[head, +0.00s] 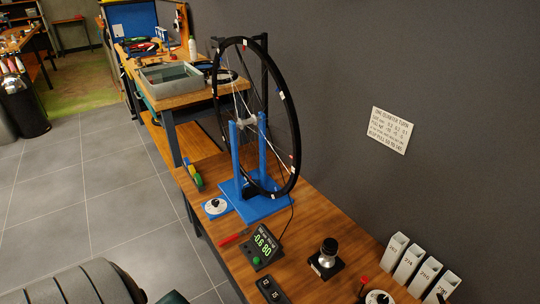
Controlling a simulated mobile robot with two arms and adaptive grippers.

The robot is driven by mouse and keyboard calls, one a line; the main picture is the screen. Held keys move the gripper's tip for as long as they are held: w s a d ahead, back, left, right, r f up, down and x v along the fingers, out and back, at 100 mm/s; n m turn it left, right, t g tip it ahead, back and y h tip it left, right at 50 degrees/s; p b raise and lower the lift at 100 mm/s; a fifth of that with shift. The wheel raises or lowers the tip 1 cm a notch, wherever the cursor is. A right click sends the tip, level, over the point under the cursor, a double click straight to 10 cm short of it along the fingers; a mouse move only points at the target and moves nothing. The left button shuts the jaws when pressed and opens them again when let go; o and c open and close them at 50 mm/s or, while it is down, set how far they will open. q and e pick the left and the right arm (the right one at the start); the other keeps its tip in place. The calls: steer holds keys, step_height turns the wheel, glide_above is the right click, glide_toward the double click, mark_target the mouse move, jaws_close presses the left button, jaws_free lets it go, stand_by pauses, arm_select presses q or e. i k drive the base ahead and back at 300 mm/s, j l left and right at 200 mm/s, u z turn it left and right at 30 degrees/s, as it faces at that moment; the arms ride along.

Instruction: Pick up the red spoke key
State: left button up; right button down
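A slim red tool (234,237) lies flat on the wooden bench, left of the dark digital readout. It may be the red spoke key, but it is too small to make out its shape. A second small red item (363,281) shows near the bottom edge, beside a round white dial; I cannot tell what it is. Neither of my grippers is in view. A dark grey rounded part of my own body fills the bottom left corner.
A bicycle wheel (291,150) stands in a blue truing stand (266,207) on the bench (325,225). The readout (263,249), a black gauge (327,259) and white labelled bins (409,263) stand nearby. A grey wall borders the right side.

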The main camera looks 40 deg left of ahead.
mark_target(224, 241)
steer(key=j+u, duration=0.15)
steer(key=u, duration=0.35)
steer(key=j+u, duration=0.15)
steer(key=u, duration=0.3)
